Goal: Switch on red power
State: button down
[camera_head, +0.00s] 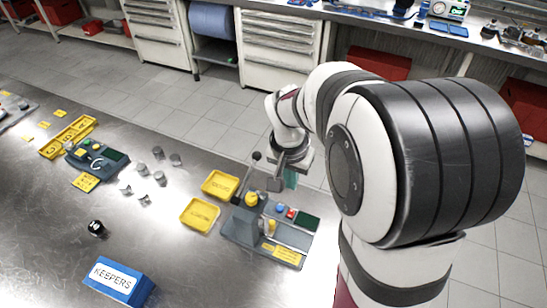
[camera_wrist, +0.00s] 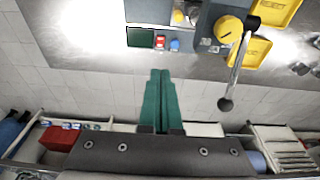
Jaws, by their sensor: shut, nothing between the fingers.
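A small red switch (camera_head: 291,213) sits on the grey press station (camera_head: 242,231), between a blue button (camera_head: 280,208) and a dark green screen (camera_head: 306,222). In the wrist view the red switch (camera_wrist: 160,41) lies between the green screen (camera_wrist: 140,38) and the blue button (camera_wrist: 174,45). My gripper (camera_head: 290,180) has green fingers, shut and empty. It hangs beyond the station's far edge in the head view, apart from the switch. In the wrist view the closed fingertips (camera_wrist: 160,73) point towards the red switch. Whether the switch is on cannot be told.
The station's lever with a black ball (camera_wrist: 225,104) sticks out beside my fingers. A yellow knob (camera_head: 251,199) stands on the station. Two yellow trays (camera_head: 199,214) lie left of it. A blue KEEPERS box (camera_head: 117,281) stands at the front; bare metal table lies between.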

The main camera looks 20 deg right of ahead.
aim_at(292, 209)
jog(key=f, duration=0.4)
jog(key=w+d+f, duration=0.1)
jog(key=f, duration=0.7)
jog(key=shift+w+d+f, duration=0.2)
jog(key=shift+d, duration=0.05)
jog(key=shift+w+d+f, duration=0.1)
jog(key=shift+f, duration=0.45)
jog(key=shift+w+f, duration=0.1)
jog(key=shift+f, duration=0.1)
jog(key=shift+s+a, duration=0.55)
jog(key=shift+s, duration=0.1)
jog(key=shift+r, duration=0.15)
